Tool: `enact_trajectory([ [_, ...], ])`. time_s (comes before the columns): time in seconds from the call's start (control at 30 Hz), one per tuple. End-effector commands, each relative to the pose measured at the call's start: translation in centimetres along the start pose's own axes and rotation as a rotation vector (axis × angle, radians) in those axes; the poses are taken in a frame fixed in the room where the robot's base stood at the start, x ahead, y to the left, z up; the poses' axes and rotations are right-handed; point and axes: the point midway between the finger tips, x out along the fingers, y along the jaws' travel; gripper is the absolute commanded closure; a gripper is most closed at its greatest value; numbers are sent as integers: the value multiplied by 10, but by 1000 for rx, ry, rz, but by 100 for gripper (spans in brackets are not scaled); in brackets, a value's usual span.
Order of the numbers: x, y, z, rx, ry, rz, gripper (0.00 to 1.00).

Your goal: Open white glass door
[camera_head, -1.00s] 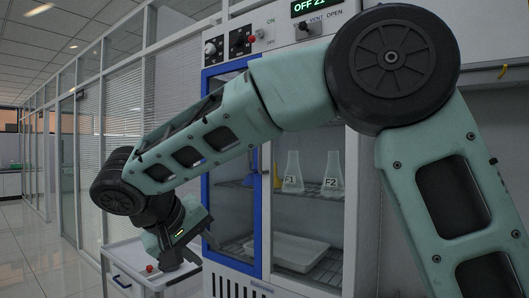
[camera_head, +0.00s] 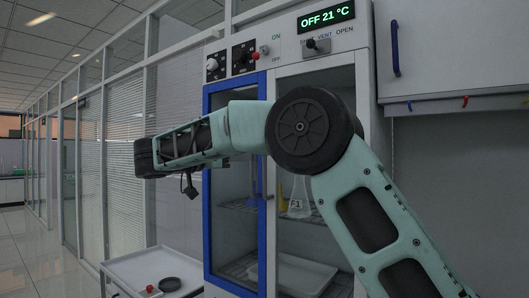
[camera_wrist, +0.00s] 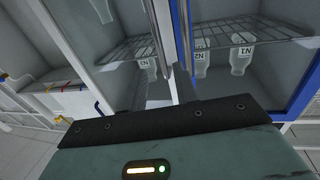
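The cabinet's white-framed glass door (camera_head: 298,240) is the right one of two doors in the head view and looks closed. My arm crosses its upper part and right side. The blue-framed glass door (camera_head: 264,245) is directly to its left and also looks closed. In the wrist view, two upright metal bars, seemingly door handles (camera_wrist: 157,35), stand side by side where the doors meet, close ahead of my gripper (camera_wrist: 180,112). The gripper's body fills the bottom of that view.
Labelled flasks (camera_head: 299,198) and a white tray (camera_head: 305,274) stand on wire shelves inside the cabinet. A white cart (camera_head: 130,268) with a dark round dish (camera_head: 170,284) is at lower left. A wall cupboard (camera_head: 450,50) hangs at right. The aisle at left is clear.

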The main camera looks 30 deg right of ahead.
Motion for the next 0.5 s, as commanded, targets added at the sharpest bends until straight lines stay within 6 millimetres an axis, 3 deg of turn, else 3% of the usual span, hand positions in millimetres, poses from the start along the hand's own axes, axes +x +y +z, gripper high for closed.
enact_trajectory([
  [0.2, 48, 1, -5, -2, 0, 3, 70],
  [0.5, 90, 0, -2, -2, -1, -1, 70],
])
